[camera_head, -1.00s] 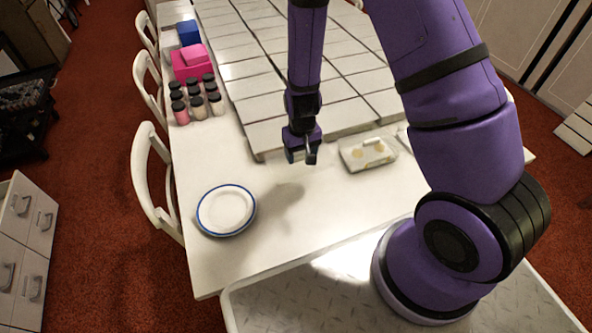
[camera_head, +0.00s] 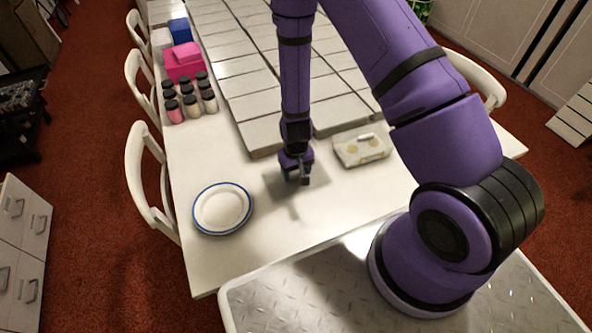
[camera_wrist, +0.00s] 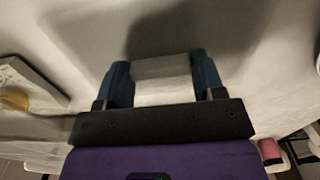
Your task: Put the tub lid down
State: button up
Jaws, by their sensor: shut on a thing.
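My gripper (camera_head: 298,180) is low over the white table, between the plate and the tub. In the wrist view its two fingers are shut on a pale grey block-like part of the tub lid (camera_wrist: 165,80). The rest of the lid is hard to tell from the pale table. In the head view a grey patch lies under the fingers; I cannot tell how much is lid or shadow, or whether the lid touches the table. The tub (camera_head: 362,150), pale with yellowish spots, stands to the right of my gripper.
A white plate with a blue rim (camera_head: 222,208) lies to the left. Several dark-capped jars (camera_head: 190,106) and a pink box (camera_head: 183,62) stand at the back left. Large grey slabs (camera_head: 262,90) cover the table behind my gripper. The front of the table is bare.

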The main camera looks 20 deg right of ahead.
jog(key=shift+f, duration=0.1)
jog(key=o, duration=0.9)
notch_tip(320, 180, up, 12)
jog(key=shift+r, duration=0.25)
notch_tip(320, 180, up, 12)
jog(key=t, duration=0.1)
send_over(296, 172)
notch_tip(296, 172, up, 11)
jog(key=s+d+t+y, duration=0.1)
jog(key=s+d, duration=0.1)
jog(key=s, duration=0.1)
jog(key=s+d+r+t+h, duration=0.1)
jog(key=s+d+r+t, duration=0.2)
jog(key=s+r, duration=1.4)
jog(key=shift+s+d+r, duration=0.15)
jog(key=shift+s+d, duration=0.4)
jog(key=shift+d, duration=0.4)
